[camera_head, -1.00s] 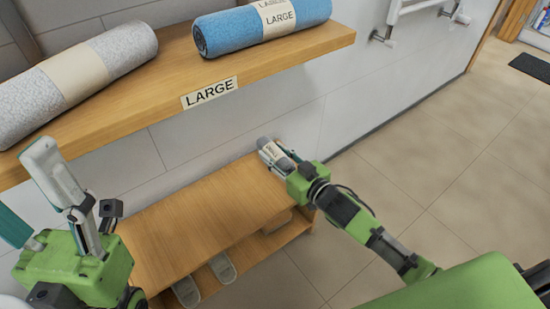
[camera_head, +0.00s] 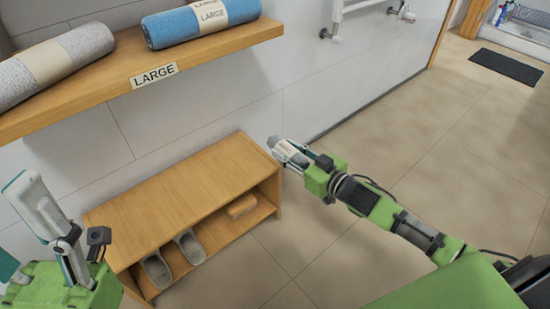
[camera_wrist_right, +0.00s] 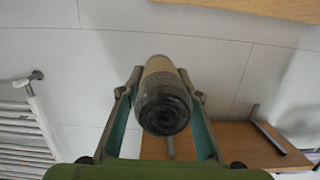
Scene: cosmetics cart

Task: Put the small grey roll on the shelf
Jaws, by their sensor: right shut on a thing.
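The small grey roll, with a pale label band, is in my right gripper (camera_head: 292,155). In the right wrist view the roll (camera_wrist_right: 164,112) sits between the two fingers, its dark end towards the camera. In the head view only its grey end (camera_head: 273,141) shows clearly past the fingers. The gripper is at the right end of the low bench, below and right of the wooden shelf (camera_head: 222,47). The shelf has a LARGE label on its front edge. My left gripper (camera_head: 25,235) is open and empty at the lower left.
A blue roll (camera_head: 180,27) and a large grey roll (camera_head: 50,65) lie on the shelf. A white towel rail (camera_head: 335,15) is on the wall.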

